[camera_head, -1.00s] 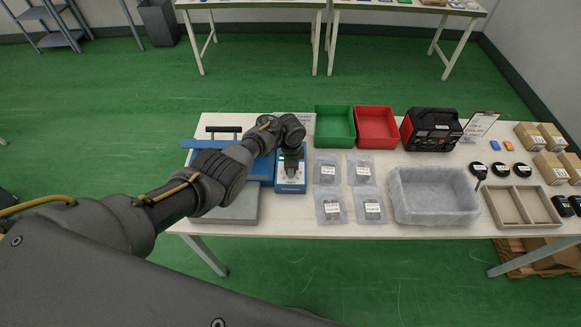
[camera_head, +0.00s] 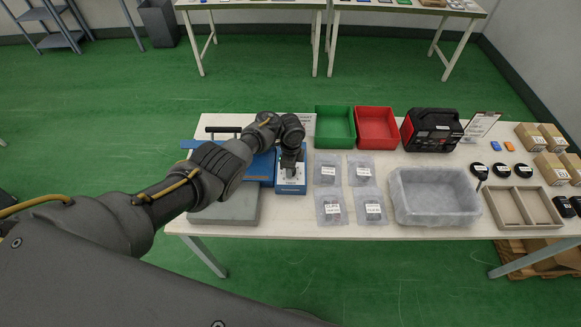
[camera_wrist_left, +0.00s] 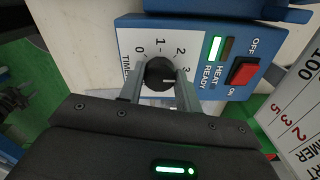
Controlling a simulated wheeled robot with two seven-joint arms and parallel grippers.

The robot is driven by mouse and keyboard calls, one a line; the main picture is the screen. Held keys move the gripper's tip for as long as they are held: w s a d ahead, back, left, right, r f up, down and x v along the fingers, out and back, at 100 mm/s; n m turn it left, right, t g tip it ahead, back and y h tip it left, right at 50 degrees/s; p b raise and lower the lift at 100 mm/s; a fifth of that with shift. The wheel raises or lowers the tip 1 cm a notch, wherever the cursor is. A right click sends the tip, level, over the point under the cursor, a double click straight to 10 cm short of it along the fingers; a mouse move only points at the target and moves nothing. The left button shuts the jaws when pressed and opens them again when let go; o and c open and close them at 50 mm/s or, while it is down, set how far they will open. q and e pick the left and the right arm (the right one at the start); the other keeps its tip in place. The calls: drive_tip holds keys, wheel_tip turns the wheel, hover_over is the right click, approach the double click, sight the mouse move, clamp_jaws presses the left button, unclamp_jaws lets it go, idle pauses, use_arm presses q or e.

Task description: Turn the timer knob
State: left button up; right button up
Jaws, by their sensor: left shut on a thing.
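The black timer knob (camera_wrist_left: 159,74) is on the white panel of a blue sealer control box (camera_head: 291,187), at the front of the work table. A printed scale with 0, 1, 2 and 3 surrounds it. A pale mark on the knob points roughly toward the 3 side. My left gripper (camera_wrist_left: 160,85) is shut on the knob, with one finger on each side. In the head view my left gripper (camera_head: 290,170) reaches down onto the box and hides the knob. My right gripper is not in view.
A red switch (camera_wrist_left: 243,70) and a lit green lamp (camera_wrist_left: 216,48) are on the same panel. Several labelled bags lie right of the box. A green bin (camera_head: 334,110) stands behind. A clear tub (camera_head: 432,215) stands farther right.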

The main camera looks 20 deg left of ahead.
use_arm(q)
drive_tip(key=o, duration=1)
wheel_tip(320, 180, up, 11)
drive_tip(key=shift+p, duration=0.45)
drive_tip(key=shift+d+f, duration=0.1)
